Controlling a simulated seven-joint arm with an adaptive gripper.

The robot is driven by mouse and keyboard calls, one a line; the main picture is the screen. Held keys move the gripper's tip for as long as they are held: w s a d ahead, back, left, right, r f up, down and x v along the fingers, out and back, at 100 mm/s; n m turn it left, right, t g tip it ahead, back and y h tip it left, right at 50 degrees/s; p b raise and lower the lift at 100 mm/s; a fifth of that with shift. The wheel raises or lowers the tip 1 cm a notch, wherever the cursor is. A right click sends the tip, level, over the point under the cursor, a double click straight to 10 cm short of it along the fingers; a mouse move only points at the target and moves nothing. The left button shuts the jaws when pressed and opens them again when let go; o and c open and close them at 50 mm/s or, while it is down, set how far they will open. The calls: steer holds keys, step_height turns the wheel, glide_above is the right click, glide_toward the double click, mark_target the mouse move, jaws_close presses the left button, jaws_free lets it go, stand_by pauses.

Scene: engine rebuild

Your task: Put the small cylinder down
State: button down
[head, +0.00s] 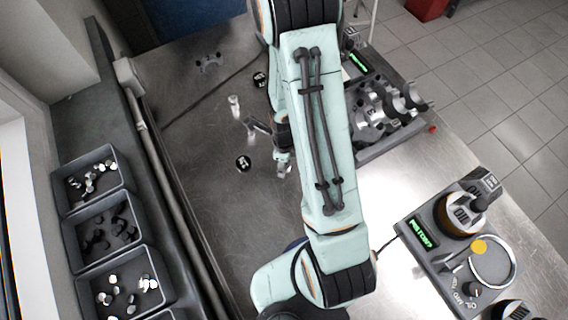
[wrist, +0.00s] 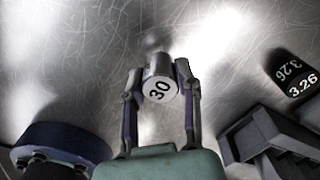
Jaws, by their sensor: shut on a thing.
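The small cylinder (wrist: 160,82) is silver, with "30" on the end face towards the camera in the wrist view. My gripper (wrist: 160,75) is shut on it, with one finger on each side. In the head view my gripper (head: 283,157) is left of my pale green arm link, over the metal table.
The left-front table is clear.

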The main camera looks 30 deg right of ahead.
step_height(320, 180, up, 9)
steer(key=shift+f, duration=0.15)
steer(key=shift+w+a, duration=0.1)
steer(key=shift+a, duration=0.05)
steer(key=w+a+r+n, duration=0.4)
steer(key=w+r+n, duration=0.1)
steer(key=w+r, duration=0.35)
step_height(320, 180, up, 10)
steer(key=a+n, duration=0.2)
steer(key=n, duration=2)
steer(key=shift+s+a, duration=0.25)
